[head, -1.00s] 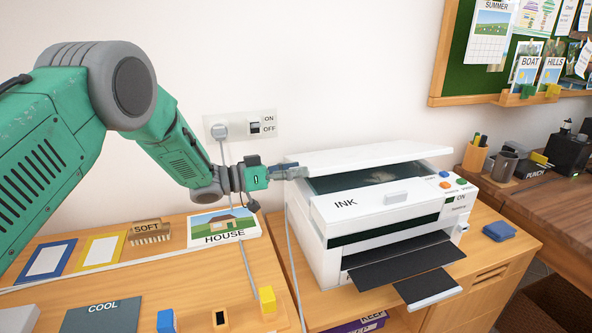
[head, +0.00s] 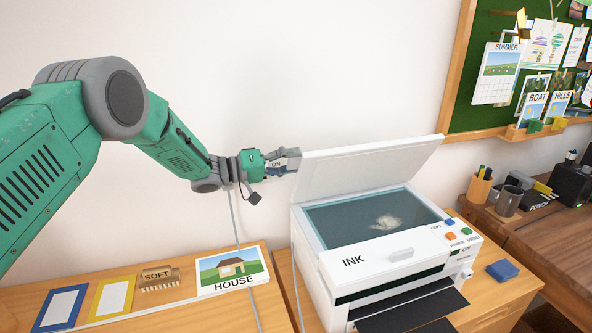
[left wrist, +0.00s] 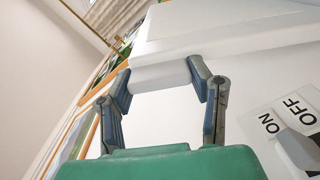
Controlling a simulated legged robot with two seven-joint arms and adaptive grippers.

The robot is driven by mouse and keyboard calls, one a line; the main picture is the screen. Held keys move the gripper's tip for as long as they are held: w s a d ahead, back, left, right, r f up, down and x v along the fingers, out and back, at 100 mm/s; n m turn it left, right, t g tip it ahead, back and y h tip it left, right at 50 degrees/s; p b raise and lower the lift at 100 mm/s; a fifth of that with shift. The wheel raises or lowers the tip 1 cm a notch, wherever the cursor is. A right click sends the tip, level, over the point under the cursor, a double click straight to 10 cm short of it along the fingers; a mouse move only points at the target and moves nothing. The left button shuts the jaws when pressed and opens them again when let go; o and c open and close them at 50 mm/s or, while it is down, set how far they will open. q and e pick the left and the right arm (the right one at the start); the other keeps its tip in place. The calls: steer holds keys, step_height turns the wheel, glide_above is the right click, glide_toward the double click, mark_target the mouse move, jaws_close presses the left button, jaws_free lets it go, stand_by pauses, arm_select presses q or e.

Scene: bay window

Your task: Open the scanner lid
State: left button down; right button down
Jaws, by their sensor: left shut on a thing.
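The white scanner lid (head: 365,170) is raised at a steep tilt, hinged at the back of the white printer (head: 335,275) marked INK. Below it the dark scanner glass (head: 330,220) is exposed, with a pale smudge (head: 386,222) on it. My left gripper (head: 291,161) is at the lid's left edge. In the left wrist view, my left gripper's fingers (left wrist: 162,80) are shut on a white edge of the lid (left wrist: 215,25). My right gripper is not in view.
A wall socket switch (left wrist: 295,145) is close to the gripper in the left wrist view. A HOUSE picture card (head: 232,268) and a SOFT brush (head: 158,278) lie on the left desk. A blue block (head: 502,270) sits right of the printer. A green noticeboard (head: 480,118) hangs at right.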

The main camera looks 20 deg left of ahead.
arm_select(q)
steer(key=shift+w+a+r+n, duration=0.3)
steer(key=shift+w+a+n, duration=0.35)
steer(key=shift+w, duration=0.25)
steer(key=shift+w+a+r+n, duration=0.25)
steer(key=shift+w+a+n, duration=0.4)
steer(key=shift+w, duration=0.2)
steer(key=c, duration=1)
jaws_free()
steer(key=shift+o, duration=1.3)
steer(key=shift+w, duration=0.1)
